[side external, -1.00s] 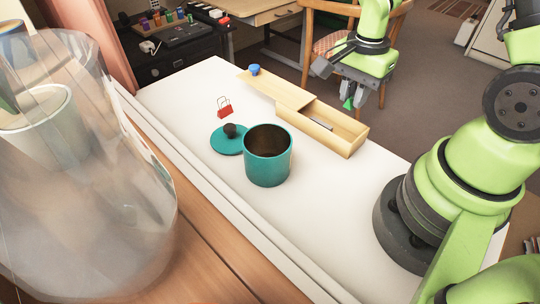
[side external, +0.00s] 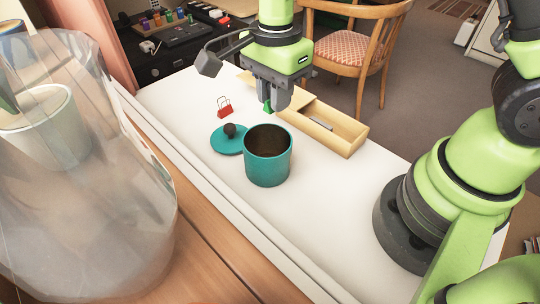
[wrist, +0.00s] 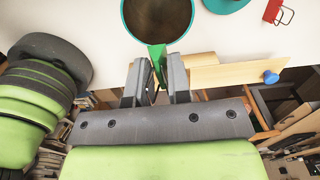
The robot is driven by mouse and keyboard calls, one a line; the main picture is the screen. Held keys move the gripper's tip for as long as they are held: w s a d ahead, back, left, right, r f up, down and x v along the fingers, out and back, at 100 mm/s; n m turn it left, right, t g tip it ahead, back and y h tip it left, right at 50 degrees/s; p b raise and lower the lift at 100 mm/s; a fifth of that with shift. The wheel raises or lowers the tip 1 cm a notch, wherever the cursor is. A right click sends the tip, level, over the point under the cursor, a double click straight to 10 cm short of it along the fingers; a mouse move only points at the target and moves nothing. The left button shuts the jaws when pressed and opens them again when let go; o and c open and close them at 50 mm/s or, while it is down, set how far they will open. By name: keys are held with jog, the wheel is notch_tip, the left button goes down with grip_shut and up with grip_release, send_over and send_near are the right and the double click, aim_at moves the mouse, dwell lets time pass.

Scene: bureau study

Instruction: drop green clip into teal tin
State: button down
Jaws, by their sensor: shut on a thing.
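The green clip (side external: 267,106) is held between the fingertips of my gripper (side external: 273,104), which is shut on it. In the wrist view the clip (wrist: 157,60) sticks out past the fingertips (wrist: 156,78). The teal tin (side external: 267,165) stands upright and open on the white table, its dark inside empty as far as I can see. In the side view my gripper is above and behind the tin's far rim. In the wrist view the tin (wrist: 125,22) is ahead of the clip, whose tip overlaps the rim in the picture.
The teal lid (side external: 226,141) with a dark knob lies left of the tin. A red clip (side external: 224,109) lies behind it. A wooden box (side external: 345,134) with its lid slid partly off lies behind and right of the tin. A large clear vessel (side external: 130,190) fills the left foreground.

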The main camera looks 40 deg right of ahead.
jog(key=shift+f, duration=1.2)
jog(key=c, duration=1)
grip_release()
jog(key=shift+r, duration=0.1)
notch_tip(320, 180, up, 9)
jog(key=shift+s+d+r, duration=0.1)
jog(key=shift+r, duration=0.45)
jog(key=s+d+r+n+t, duration=0.1)
jog(key=s+r+n+t, duration=0.1)
jog(key=s+n, duration=0.2)
jog(key=s+d+r+n+t+y, duration=0.1)
jog(key=s+d+r+n+t, duration=0.1)
jog(key=s+n, duration=0.3)
jog(key=s+d+r+n+t+y, duration=0.1)
jog(key=s+d+r+n+t, duration=0.1)
jog(key=s+r+n+t, duration=0.1)
jog(key=shift+s+r+n, duration=0.75)
jog(key=shift+s+n, duration=0.25)
jog(key=shift+s, duration=0.05)
